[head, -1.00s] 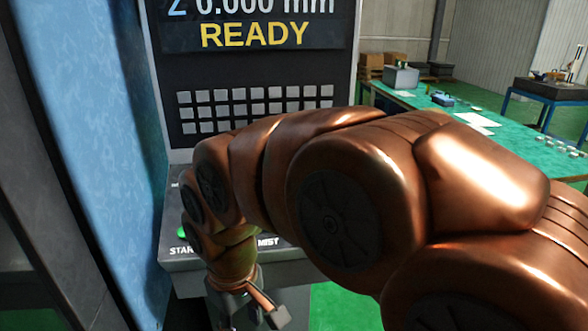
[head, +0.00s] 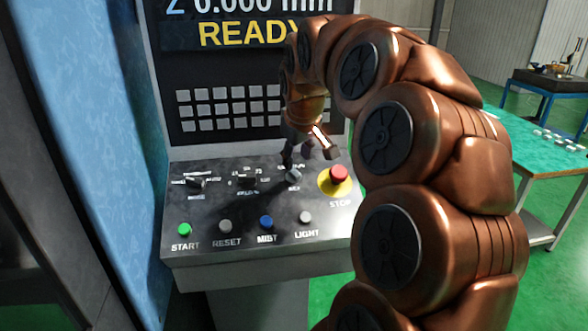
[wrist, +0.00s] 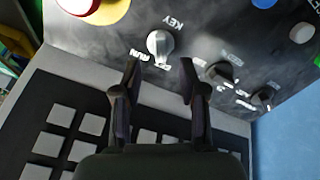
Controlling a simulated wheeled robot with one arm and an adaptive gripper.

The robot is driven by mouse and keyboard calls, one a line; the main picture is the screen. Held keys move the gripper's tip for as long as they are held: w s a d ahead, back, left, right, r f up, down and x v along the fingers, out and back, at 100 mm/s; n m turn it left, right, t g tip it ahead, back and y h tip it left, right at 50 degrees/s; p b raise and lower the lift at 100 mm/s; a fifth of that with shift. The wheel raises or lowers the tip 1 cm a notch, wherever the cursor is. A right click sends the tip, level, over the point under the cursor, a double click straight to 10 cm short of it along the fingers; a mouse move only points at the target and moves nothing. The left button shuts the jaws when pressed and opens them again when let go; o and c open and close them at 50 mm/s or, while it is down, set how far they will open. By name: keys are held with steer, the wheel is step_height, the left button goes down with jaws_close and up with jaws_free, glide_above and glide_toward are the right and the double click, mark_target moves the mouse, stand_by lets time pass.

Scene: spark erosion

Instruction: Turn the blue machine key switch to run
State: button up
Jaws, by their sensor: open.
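The key switch (head: 293,175) is a small silvery knob on the sloping control panel (head: 215,245) of the machine, left of the red stop button. It also shows in the wrist view (wrist: 160,43), beside the printed word KEY, with a RUN mark on its left there. Which mark it points to is hard to tell. My gripper (head: 310,157) hangs just above the switch in the head view. In the wrist view my gripper (wrist: 160,66) has its fingers apart and empty, the tips just short of the knob, which lies between their lines.
The red stop button (head: 339,175) on its yellow disc stands close right of the switch. Two dark rotary knobs (head: 247,180) (head: 195,183) sit to its left. Several push buttons, including the blue mist button (head: 266,222), line the front. A keypad (head: 225,108) rises behind.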

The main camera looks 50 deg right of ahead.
mark_target(294, 172)
steer(key=shift+p+x, duration=0.8)
steer(key=shift+x, duration=2.25)
steer(key=shift+w, duration=0.1)
jaws_close()
steer(key=shift+f, duration=0.1)
